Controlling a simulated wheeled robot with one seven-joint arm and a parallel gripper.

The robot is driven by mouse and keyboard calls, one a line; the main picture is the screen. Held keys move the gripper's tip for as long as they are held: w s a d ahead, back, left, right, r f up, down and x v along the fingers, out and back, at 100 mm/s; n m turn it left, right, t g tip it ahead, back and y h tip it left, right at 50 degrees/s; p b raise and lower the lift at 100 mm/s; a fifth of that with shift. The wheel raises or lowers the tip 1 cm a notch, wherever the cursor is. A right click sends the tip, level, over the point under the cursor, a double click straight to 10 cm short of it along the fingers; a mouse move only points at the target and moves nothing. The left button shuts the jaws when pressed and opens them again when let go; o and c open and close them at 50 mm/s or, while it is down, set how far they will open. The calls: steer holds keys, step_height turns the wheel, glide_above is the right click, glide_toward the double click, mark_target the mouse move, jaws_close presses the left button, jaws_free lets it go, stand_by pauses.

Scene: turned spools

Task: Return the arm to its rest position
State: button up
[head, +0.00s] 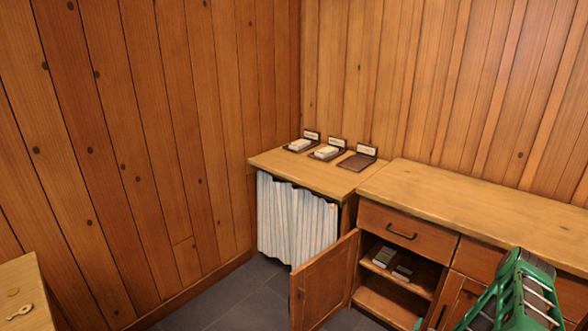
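Part of my green and white arm (533,288) shows at the lower right, in front of the long counter's cabinet front. It hides some of the drawer and door fronts behind it. I cannot make out my gripper's fingertips anywhere in the head view, so I cannot see whether it holds anything.
A cabinet door (325,283) stands open; small light and dark items (392,262) lie on the shelf inside. Three dark trays (357,162) with label cards stand on the corner counter (310,178), above a pale curtain (297,220). A table (20,280) holds a key-like item (20,311).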

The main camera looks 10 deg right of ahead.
steer(key=w+a+r+n+t+y, duration=0.15)
steer(key=w+r+n+y, duration=0.35)
steer(key=w+r+n, duration=0.7)
steer(key=s+a+r+n+g+y, duration=0.1)
steer(key=s+a+r+n+g, duration=0.1)
steer(key=r+n, duration=0.5)
steer(key=s+a+r+n+g+y, duration=0.2)
steer(key=r+n, duration=0.3)
steer(key=r, duration=0.4)
steer(key=s+a+r+n+g, duration=0.2)
steer(key=s+a+r+n, duration=0.15)
steer(key=s+r, duration=0.4)
steer(key=s+a+r+n+g, duration=0.1)
steer(key=s+a+r+n, duration=0.1)
steer(key=s+r+n, duration=0.5)
steer(key=s+a+r+n+g+y, duration=0.1)
steer(key=s+a+r, duration=0.3)
steer(key=s, duration=0.6)
steer(key=s+a+r+n+g+y, duration=0.1)
steer(key=s+a+r, duration=0.4)
steer(key=s, duration=0.6)
steer(key=shift+s+a+r+n+g, duration=0.2)
steer(key=shift+r+n+g, duration=0.5)
steer(key=shift+n, duration=0.55)
